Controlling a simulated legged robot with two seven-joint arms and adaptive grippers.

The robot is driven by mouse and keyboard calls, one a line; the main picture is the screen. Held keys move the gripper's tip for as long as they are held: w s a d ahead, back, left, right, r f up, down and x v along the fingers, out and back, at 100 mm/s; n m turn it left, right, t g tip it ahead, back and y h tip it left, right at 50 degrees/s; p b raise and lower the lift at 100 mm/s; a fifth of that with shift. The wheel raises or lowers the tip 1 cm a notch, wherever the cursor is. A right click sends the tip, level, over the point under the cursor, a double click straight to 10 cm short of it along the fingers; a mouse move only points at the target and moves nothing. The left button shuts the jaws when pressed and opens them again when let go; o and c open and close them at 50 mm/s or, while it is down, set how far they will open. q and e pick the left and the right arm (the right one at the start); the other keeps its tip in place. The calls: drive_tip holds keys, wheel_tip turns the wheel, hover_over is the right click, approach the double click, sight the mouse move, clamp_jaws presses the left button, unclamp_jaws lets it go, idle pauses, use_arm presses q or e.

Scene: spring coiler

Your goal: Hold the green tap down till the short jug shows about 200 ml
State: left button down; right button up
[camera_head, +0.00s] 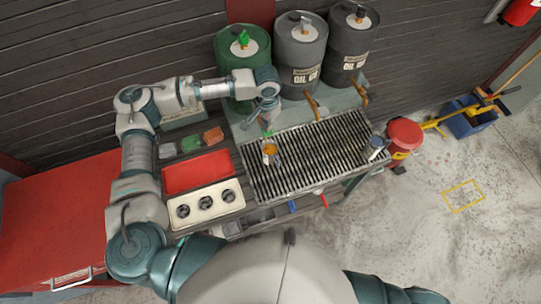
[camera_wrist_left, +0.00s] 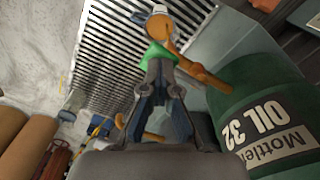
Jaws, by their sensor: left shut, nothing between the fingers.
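The green tap handle (camera_head: 267,133) is below the green barrel (camera_head: 242,62); it also shows in the left wrist view (camera_wrist_left: 158,55), on a brass-coloured tap body (camera_wrist_left: 205,76). My left gripper (camera_head: 268,122) is shut and empty, its fingertips against or just above the green handle in the left wrist view (camera_wrist_left: 160,66). A small jug (camera_head: 270,158) with amber colour in it stands on the grate under this tap. Its scale and level are too small to read. My right gripper is out of view.
A slatted drip grate (camera_head: 315,155) spans the bench. Two grey barrels (camera_head: 300,55) (camera_head: 352,45) with brass taps stand to the right. Another jug (camera_head: 376,148) stands at the grate's right end. A red tray (camera_head: 197,172) lies left.

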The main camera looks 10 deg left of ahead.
use_arm(q)
wheel_tip(320, 180, up, 3)
drive_tip(key=p, duration=0.3)
drive_tip(key=shift+p, duration=0.4)
wheel_tip(320, 180, up, 3)
drive_tip(key=shift+r, duration=0.5)
